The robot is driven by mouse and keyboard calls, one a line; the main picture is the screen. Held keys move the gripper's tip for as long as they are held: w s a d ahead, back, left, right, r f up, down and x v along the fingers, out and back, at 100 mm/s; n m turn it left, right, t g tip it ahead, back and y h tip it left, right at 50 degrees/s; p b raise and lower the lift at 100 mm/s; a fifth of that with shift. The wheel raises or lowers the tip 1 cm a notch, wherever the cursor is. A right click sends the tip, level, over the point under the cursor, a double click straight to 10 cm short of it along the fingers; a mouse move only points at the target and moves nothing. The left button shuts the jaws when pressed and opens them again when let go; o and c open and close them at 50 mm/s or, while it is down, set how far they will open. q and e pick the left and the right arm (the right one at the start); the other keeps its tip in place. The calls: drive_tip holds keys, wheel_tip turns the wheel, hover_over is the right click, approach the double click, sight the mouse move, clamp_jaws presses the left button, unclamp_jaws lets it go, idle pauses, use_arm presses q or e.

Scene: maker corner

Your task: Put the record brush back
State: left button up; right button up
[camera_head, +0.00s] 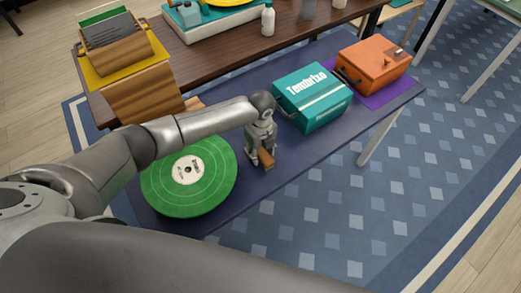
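The record brush (267,160) is a small brown wooden block, low over or on the dark blue table (300,155). My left gripper (262,158) points down with its fingers on either side of the brush, and it looks shut on it. Whether the brush touches the table is hard to tell. A green record (205,165) with a white label lies flat just left of the gripper. My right gripper is not in view.
A teal box (318,114) stands right of the gripper, and an orange case (374,64) on a purple mat (383,94) beyond it. A wooden record crate (138,92) is at the back left. A brown bench (225,57) with a turntable and white bottle (268,20) runs behind.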

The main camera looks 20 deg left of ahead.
sight(261, 151)
use_arm(q)
drive_tip(key=shift+o, duration=0.7)
drive_tip(key=shift+r, duration=0.2)
wheel_tip(261, 151, up, 12)
drive_tip(key=shift+f, duration=0.1)
idle(0.3)
